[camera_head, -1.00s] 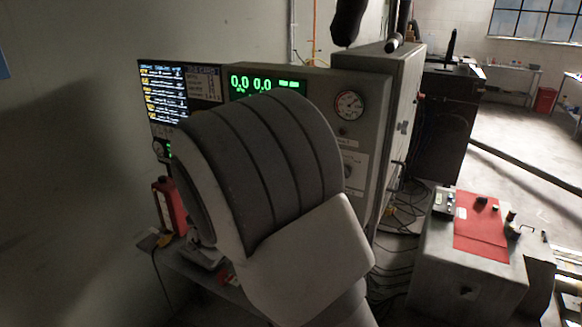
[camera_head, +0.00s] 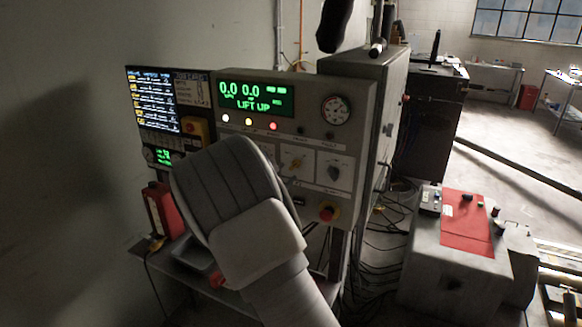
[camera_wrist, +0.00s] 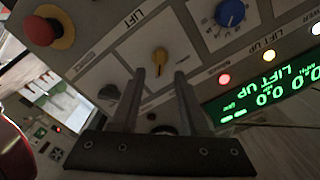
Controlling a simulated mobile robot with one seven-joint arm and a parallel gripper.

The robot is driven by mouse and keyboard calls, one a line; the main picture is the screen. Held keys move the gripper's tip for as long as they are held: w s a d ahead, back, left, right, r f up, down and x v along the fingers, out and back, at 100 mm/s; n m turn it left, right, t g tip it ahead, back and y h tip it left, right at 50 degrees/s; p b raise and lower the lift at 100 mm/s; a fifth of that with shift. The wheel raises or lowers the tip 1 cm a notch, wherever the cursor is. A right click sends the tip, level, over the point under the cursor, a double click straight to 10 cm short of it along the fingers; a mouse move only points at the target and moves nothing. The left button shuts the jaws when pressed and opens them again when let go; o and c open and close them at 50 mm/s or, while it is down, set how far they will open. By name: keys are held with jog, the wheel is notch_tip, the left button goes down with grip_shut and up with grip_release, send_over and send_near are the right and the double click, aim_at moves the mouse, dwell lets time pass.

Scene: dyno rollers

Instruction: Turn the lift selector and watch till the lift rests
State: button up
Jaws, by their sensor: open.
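In the head view my own wrist hides the gripper. The green display (camera_head: 257,97) reads 0.0 0.0 and LIFT UP; it also shows upside down in the wrist view (camera_wrist: 268,88). The lift itself is not identifiable.
A dark knob (camera_head: 333,173) and a red emergency stop (camera_head: 328,212) sit right of the selector. A pressure gauge (camera_head: 335,110) is above. A screen (camera_head: 156,103) and red container (camera_head: 162,210) are at left. A grey block with a red mat (camera_head: 466,222) stands right.

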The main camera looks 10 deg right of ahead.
aim_at(293, 167)
jog(key=shift+x, duration=2.2)
jog(key=shift+s, duration=0.1)
jog(key=shift+c, duration=0.3)
grip_shut()
